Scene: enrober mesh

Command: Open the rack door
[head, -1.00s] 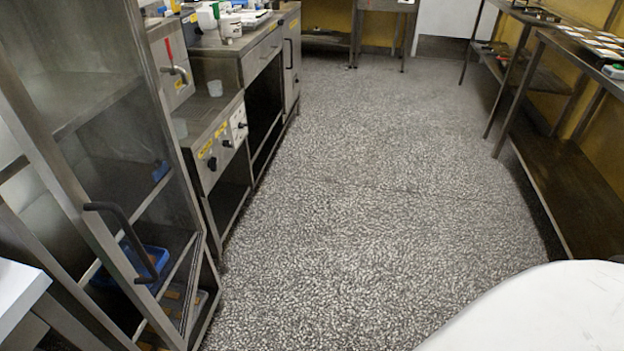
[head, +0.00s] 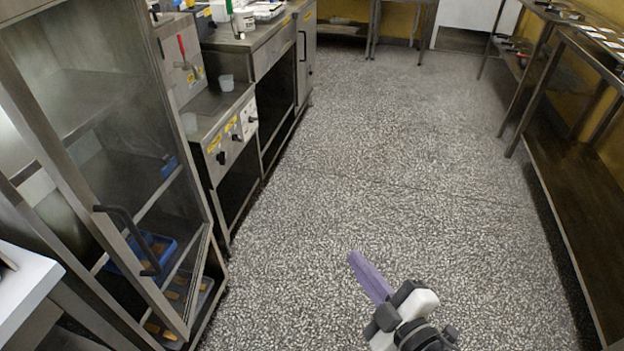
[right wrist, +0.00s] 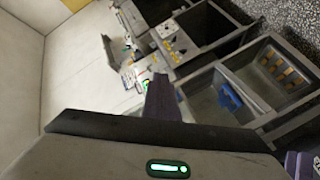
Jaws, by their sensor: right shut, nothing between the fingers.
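The rack (head: 90,110) stands at the left in the head view, a tall metal cabinet with clear panels. Its door (head: 75,185) has a metal frame and a dark bar handle (head: 128,240). The door looks shut or nearly so; I cannot tell exactly. My right gripper (head: 368,275) has purple fingers, is shut and empty, and is in front of the floor, well right of the handle and apart from it. In the right wrist view the finger (right wrist: 161,98) shows, with the rack (right wrist: 255,85) to its right. My left gripper is not in view.
Blue trays (head: 150,252) sit inside the rack. A steel counter with controls (head: 232,130) adjoins it. A white surface edge (head: 22,285) lies at lower left. A long steel table (head: 580,180) runs along the right. The speckled floor (head: 400,170) between is clear.

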